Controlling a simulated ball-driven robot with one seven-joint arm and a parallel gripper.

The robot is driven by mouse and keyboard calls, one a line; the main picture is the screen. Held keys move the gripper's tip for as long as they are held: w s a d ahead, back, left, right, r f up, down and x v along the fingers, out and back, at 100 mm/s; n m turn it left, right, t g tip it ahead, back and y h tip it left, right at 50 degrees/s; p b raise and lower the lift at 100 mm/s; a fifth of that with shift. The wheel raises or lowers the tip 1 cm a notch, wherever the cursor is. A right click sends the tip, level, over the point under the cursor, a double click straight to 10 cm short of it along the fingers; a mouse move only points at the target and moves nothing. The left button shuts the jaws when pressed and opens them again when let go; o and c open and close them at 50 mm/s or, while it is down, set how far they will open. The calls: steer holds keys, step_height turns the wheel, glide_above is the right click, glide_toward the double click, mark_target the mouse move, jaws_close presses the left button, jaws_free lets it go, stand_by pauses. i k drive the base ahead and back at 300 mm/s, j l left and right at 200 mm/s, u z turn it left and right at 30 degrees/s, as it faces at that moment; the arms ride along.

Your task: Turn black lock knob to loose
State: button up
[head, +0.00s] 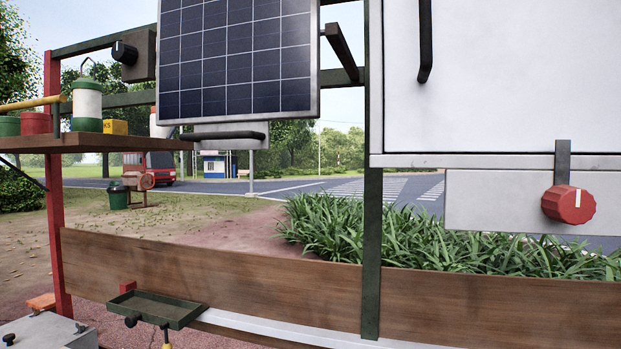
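A round black knob (124,52) with a pale mark on its face sits on a grey box (143,54) at the upper left, left of the solar panel. A smaller black knob (131,320) is on the front of a small dark green tray (165,309) at the lower left. I cannot tell for sure which is the lock knob, and no loose or locked label is readable. My gripper is not in view.
The solar panel (238,58) has a black handle (222,135) below it. A red knob (568,204) is at the right under a white panel (495,75). A wooden board (230,275) spans the lower frame.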

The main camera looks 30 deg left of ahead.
mark_target(122, 52)
steer(key=i+u, duration=0.1)
steer(key=u, duration=0.4)
steer(key=i+l+u, duration=0.1)
steer(key=u, duration=0.35)
steer(key=l+u, duration=0.1)
steer(key=u, duration=0.4)
steer(key=i+l, duration=0.25)
steer(key=l, duration=0.15)
